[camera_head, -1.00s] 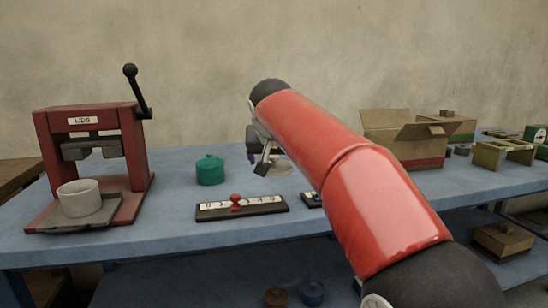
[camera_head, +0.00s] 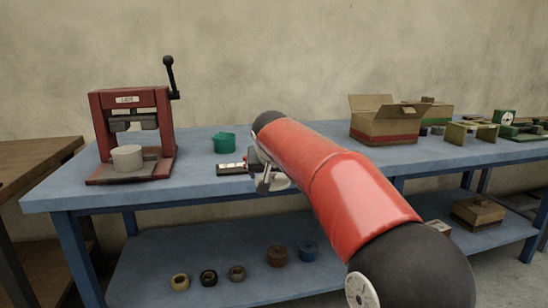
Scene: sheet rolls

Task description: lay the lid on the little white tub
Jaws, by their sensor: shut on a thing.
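The little white tub (camera_head: 127,159) stands upright on the base plate of the red lid press (camera_head: 132,125), under its raised grey head. No lid shows on the tub. My gripper (camera_head: 266,183) is near the front edge of the blue bench, right of the press, partly hidden by my red arm. It is shut on a flat pale disc, seemingly the lid (camera_head: 282,183). My arm hides part of the disc, and the contact is too small to see clearly.
An open cardboard box (camera_head: 383,124) stands further right. Several tape rolls, including a brown one (camera_head: 277,256), sit on the lower shelf. The bench front left of my gripper is clear.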

